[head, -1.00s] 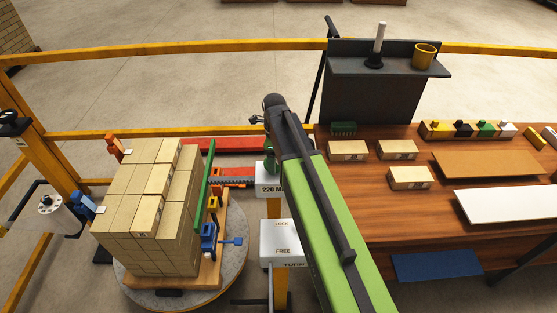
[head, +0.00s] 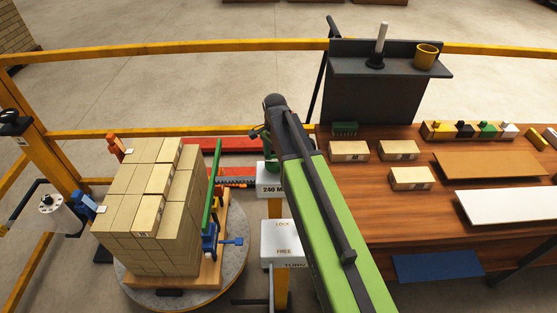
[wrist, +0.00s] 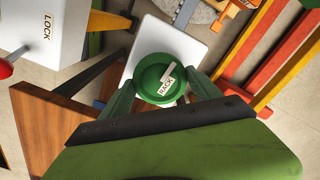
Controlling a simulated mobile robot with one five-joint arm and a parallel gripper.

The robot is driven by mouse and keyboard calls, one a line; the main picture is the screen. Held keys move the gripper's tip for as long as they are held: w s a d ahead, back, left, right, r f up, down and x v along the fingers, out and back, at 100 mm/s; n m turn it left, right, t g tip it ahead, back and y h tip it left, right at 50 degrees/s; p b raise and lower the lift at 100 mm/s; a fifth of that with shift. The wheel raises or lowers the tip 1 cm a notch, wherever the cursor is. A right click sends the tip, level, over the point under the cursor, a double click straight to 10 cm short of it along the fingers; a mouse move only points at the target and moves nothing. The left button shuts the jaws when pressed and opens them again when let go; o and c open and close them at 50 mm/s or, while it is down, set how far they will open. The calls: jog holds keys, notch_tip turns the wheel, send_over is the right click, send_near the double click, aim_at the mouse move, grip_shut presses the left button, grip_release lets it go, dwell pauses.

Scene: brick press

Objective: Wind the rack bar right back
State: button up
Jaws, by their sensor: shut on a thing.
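The round green knob marked RACK (wrist: 163,72) sits in the middle of the wrist view, over a white plate. My gripper (wrist: 163,90) is shut on it, one green finger on each side. In the head view my arm hides most of the knob and gripper. The green bar (head: 213,190) stands at the right side of the stacked bricks (head: 150,200), with a small gap at its upper part. A toothed rack (head: 238,182) runs from the bar towards the knob's post. The white sign (head: 270,191) below the knob reads 240 M, its end hidden.
A white LOCK/FREE box (head: 281,240) stands just in front of the post. A blue clamp (head: 225,241) sits by the stack's pallet (head: 190,282) on a round turntable (head: 236,284). The wooden bench (head: 400,215) fills the right side.

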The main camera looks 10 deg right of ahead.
jog(key=n, duration=0.5)
jog(key=shift+s+a+n, duration=0.1)
jog(key=shift+s+n, duration=0.05)
jog(key=shift+n, duration=0.15)
jog(key=n, duration=1.3)
jog(key=shift+n, duration=0.3)
jog(key=n, duration=1.3)
jog(key=shift+n, duration=2.4)
